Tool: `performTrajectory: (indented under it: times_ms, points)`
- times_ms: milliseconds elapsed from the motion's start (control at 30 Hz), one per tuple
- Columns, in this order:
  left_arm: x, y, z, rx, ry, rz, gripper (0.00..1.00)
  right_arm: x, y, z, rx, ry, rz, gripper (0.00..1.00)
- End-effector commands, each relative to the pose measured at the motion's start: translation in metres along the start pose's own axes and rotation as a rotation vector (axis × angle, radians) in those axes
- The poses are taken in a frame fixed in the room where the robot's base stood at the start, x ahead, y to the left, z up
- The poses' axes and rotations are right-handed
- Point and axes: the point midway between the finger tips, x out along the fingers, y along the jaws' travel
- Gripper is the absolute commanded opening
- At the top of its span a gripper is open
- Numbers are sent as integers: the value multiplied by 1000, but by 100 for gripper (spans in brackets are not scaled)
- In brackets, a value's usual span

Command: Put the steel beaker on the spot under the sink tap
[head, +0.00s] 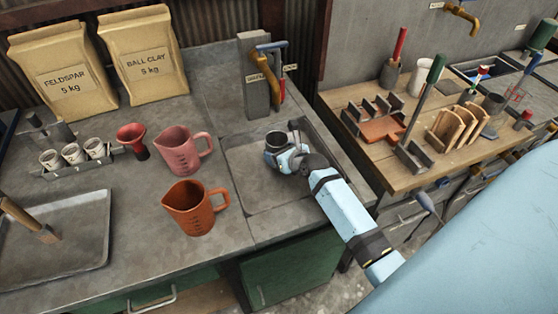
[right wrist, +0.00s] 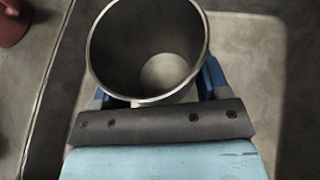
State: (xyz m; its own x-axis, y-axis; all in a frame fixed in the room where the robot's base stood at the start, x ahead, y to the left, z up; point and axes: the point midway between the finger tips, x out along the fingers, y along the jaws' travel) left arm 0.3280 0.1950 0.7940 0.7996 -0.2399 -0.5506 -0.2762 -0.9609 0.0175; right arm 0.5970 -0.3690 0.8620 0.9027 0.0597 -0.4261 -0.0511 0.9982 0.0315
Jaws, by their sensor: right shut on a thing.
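The steel beaker (head: 277,140) is in my right gripper (head: 279,152), over the shallow sink basin (head: 240,165) below the tap (head: 264,68). In the right wrist view the beaker (right wrist: 150,45) shows its open mouth and empty inside, upright, with the blue fingers (right wrist: 212,80) on both sides of it. The gripper is shut on the beaker. I cannot tell whether the beaker's base touches the basin floor. The marked spot is not visible. My left gripper is not in view.
A pink jug (head: 183,152) and an orange jug (head: 194,208) stand on the counter left of the basin. A wooden bench (head: 375,150) with tools is at the right. The front of the basin is clear.

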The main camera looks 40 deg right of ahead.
Motion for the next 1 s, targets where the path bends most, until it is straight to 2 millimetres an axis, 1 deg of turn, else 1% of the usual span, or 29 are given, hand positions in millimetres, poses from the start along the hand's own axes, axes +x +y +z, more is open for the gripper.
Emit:
performTrajectory:
  times_ms: [33, 100, 233, 633, 667, 700, 733, 767, 1000]
  points:
    - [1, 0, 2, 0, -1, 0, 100, 3, -1, -8, -3, 3, 0, 35]
    - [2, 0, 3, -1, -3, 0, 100, 8, -1, -18, -4, 3, 0, 35]
    - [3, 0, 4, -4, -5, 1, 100, 13, -2, -30, -2, 2, 0, 35]
    - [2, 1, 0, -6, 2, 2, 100, 16, -1, -34, 1, 1, 0, 35]
    - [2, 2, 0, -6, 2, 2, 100, 15, -2, -33, 0, 1, 0, 76]
    - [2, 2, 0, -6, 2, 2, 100, 15, -2, -33, 0, 1, 0, 85]
    - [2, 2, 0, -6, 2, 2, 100, 15, -2, -33, 0, 1, 0, 92]
    - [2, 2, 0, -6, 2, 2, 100, 15, -1, -33, 0, 1, 0, 95]
    - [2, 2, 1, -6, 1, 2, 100, 15, -1, -33, -1, 1, 0, 95]
